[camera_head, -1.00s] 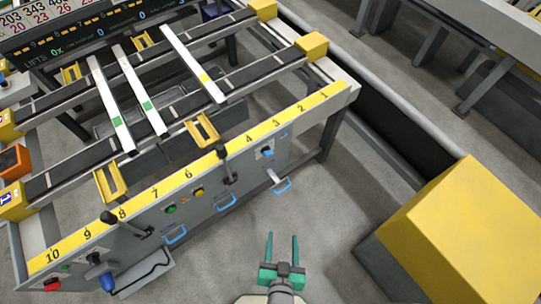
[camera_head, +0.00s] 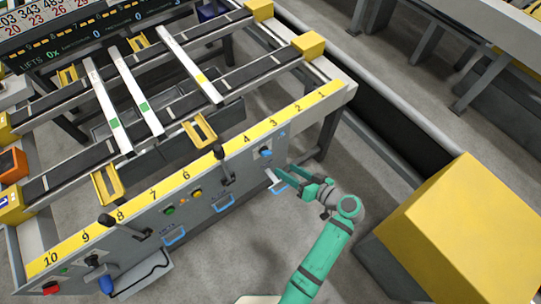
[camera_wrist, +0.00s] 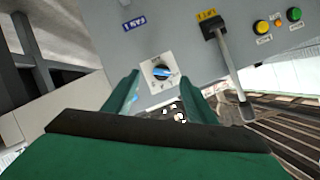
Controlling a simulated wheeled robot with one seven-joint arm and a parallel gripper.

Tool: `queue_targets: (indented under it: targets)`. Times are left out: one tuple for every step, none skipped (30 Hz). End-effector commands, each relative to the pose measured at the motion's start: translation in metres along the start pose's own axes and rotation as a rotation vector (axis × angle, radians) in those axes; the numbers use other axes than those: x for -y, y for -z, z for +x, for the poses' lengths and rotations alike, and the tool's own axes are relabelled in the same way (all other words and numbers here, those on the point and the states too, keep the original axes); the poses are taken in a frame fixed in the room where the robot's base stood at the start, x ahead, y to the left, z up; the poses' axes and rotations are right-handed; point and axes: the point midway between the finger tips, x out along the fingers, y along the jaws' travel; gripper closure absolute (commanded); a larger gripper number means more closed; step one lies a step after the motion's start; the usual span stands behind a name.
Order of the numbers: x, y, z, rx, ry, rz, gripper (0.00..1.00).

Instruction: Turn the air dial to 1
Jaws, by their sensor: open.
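The air dial (camera_head: 266,153) is a small blue knob on the grey front panel, below the yellow strip near number 3. My gripper (camera_head: 286,176) is green, open and empty, just in front of the panel and slightly below and right of the dial. In the wrist view the fingers of my gripper (camera_wrist: 158,98) stand on either side of the dial, apparently short of it.
A lever (camera_head: 224,165) with a black knob stands left of the dial; it also shows in the wrist view (camera_wrist: 228,70). Yellow (camera_head: 196,193) and green (camera_head: 170,211) buttons lie farther left. Blue hoops hang below. A big yellow block (camera_head: 475,225) stands right.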

Motion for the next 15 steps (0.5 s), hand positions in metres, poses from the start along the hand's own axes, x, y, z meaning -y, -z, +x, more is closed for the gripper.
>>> queue_targets:
  targets:
    - [-0.001,0.008,-0.003,-0.006,0.019,-0.011,0.48]
    - [-0.001,0.011,-0.004,-0.009,0.028,-0.017,0.48]
    - [-0.001,0.014,-0.006,-0.011,0.038,-0.024,0.48]
    - [-0.001,0.016,-0.006,-0.012,0.042,-0.027,0.48]
    - [-0.001,0.017,-0.006,-0.013,0.046,-0.029,0.48]
    - [-0.001,0.018,-0.004,-0.014,0.050,-0.031,0.48]
    - [-0.001,0.018,-0.002,-0.014,0.051,-0.031,0.48]
    - [-0.001,0.018,0.000,-0.014,0.051,-0.031,0.48]
    - [0.000,0.018,0.005,-0.014,0.051,-0.030,0.48]
    - [0.000,0.018,0.009,-0.014,0.051,-0.030,0.48]
    - [0.000,0.018,0.014,-0.013,0.051,-0.030,0.48]
    - [0.001,0.018,0.020,-0.013,0.051,-0.030,0.48]
    - [0.001,0.018,0.026,-0.013,0.051,-0.030,0.48]
    - [0.001,0.018,0.032,-0.013,0.051,-0.030,0.48]
    - [0.001,0.018,0.039,-0.013,0.051,-0.030,0.48]
